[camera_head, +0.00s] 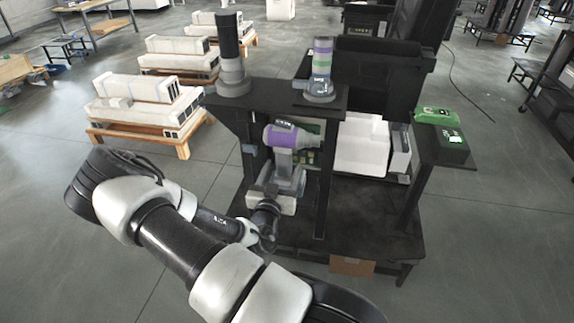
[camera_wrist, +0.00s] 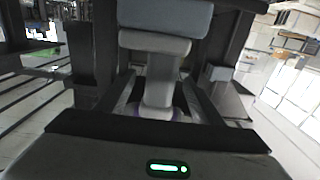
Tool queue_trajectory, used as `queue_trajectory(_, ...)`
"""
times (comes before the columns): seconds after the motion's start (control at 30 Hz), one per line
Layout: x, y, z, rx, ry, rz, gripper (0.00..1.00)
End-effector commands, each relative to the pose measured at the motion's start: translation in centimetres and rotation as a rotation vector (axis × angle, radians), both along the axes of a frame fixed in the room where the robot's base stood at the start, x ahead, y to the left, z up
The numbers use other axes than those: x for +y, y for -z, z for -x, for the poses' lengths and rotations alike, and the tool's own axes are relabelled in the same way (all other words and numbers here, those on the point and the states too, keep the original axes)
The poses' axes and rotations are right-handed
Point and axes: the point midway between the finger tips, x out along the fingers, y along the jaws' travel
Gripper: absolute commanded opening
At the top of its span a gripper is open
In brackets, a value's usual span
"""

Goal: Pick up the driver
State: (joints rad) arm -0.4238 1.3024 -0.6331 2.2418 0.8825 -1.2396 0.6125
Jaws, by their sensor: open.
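The driver (camera_head: 288,137), with a purple and grey body, is at the front of the dark workstation, just below its upper shelf. Its lower part is largely hidden by my gripper (camera_head: 284,180) in the head view. In the wrist view, the driver's grey handle (camera_wrist: 158,88) stands between the two dark fingers of my gripper (camera_wrist: 160,98). A wider blue-grey block of the driver shows at the top of that view. The fingers are apart, one on each side of the handle. Whether either finger touches it, I cannot tell.
White bins (camera_head: 361,146) stand behind to the right. A green-and-black case (camera_head: 440,120) lies on a side shelf. Dark posts flank the driver closely.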

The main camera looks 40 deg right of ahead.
Motion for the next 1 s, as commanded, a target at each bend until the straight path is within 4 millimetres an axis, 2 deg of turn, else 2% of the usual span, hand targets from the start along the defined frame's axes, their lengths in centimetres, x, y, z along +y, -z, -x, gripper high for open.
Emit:
queue_trajectory(0.2,-2.4,-0.2,-2.3,-0.003,0.001,0.000,0.61)
queue_trajectory(0.47,-2.8,-0.3,-2.7,0.000,0.000,0.000,0.61)
queue_trajectory(0.83,-2.8,-0.3,-2.7,-0.001,0.000,0.000,0.00)
queue_trajectory(1.0,-2.8,-0.5,-2.7,-0.005,0.000,0.004,0.00)
